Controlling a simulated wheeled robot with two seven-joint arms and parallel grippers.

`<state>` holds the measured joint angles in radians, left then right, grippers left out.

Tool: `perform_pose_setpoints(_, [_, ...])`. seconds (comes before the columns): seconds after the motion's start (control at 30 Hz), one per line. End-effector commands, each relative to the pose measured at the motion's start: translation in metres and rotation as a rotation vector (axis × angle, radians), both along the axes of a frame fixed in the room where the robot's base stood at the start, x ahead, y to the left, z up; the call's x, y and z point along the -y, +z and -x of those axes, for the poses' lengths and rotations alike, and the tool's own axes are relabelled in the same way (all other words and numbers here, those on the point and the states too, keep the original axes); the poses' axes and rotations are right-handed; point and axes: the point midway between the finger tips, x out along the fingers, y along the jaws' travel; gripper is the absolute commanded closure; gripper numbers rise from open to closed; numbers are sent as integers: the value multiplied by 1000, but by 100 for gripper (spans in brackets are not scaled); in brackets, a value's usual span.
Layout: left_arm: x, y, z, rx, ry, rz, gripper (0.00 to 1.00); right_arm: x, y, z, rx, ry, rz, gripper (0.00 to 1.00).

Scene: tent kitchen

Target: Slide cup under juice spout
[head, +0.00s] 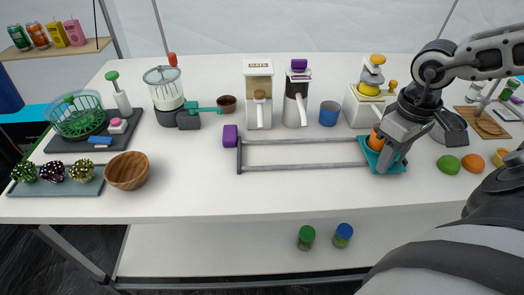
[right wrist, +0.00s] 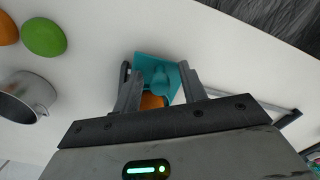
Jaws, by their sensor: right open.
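An orange cup (head: 376,141) sits in a teal sliding tray (head: 392,167) at the right end of two grey rails. My right gripper (head: 393,148) is open, pointing down over the tray. In the right wrist view, its two fingers (right wrist: 158,88) stand either side of the tray's teal raised part (right wrist: 160,76). The orange cup (right wrist: 152,102) is partly hidden there by the gripper body. Whether a finger touches anything is unclear. A white dispenser with a yellow top (head: 367,92), which looks like the juicer, stands just behind the tray; its spout is not clear. My left gripper is out of view.
A lime (head: 448,165), oranges and a metal pot (right wrist: 22,97) lie close by.

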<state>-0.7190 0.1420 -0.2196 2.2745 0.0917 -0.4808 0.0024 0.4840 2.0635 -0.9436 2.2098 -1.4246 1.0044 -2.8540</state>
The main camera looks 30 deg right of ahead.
Motion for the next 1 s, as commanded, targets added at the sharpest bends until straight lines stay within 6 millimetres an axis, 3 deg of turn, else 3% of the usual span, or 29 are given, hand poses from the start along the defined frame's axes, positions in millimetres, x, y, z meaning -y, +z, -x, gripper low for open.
perform_pose_setpoints(0.2, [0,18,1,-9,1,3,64,0,22,0,1,0,0,58])
perform_pose_setpoints(0.63, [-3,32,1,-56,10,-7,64,0,64,0,1,0,0,58])
perform_pose_setpoints(1.0, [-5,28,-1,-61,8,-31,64,0,70,0,1,0,0,58])
